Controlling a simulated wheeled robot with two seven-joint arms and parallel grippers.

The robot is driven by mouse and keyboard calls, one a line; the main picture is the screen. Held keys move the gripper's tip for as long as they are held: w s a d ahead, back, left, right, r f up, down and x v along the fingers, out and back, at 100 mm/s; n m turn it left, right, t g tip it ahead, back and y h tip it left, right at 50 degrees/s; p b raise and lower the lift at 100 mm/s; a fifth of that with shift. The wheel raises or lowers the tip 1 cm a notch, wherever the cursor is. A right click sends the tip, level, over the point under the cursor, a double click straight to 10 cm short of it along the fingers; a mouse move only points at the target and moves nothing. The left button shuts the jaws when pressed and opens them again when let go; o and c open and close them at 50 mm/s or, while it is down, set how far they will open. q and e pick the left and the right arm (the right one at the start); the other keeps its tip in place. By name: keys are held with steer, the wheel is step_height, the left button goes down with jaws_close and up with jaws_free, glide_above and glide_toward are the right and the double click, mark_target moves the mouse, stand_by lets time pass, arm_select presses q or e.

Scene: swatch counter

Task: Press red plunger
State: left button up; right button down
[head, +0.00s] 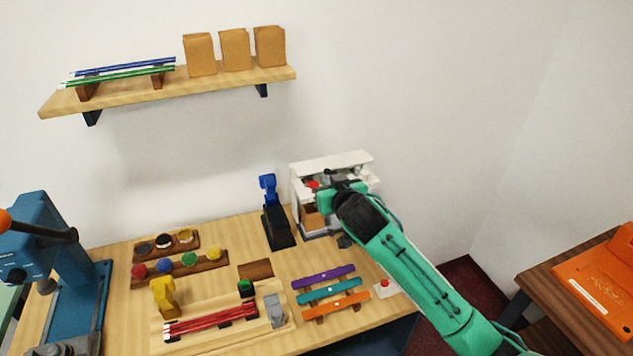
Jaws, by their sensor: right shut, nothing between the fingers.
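A red, rounded knob (312,184), which looks like the red plunger, shows at the white box-shaped stand (297,185) at the back right of the counter. My right gripper (327,188) is shut and empty, just right of the red knob and in front of the stand. I cannot tell whether it touches the knob. My right arm hides much of the stand's front and right side. A small white block with a red button (384,283) sits at the counter's right front, clear of the gripper. My left gripper is not in view.
A black and blue lever tool (278,226) stands left of the stand. Purple, teal and orange strips (330,290) lie in front of it. A wooden tray (285,330) holds red rods, and a blue press (90,290) stands at the left. A wall shelf (215,83) hangs above.

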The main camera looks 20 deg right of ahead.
steer(key=p, duration=0.3)
glide_above(314, 185)
steer(key=s, duration=0.2)
steer(key=f, duration=0.2)
step_height(314, 185, down, 3)
steer(key=shift+w+p, duration=0.1)
steer(key=shift+p, duration=0.25)
steer(key=shift+f, duration=0.5)
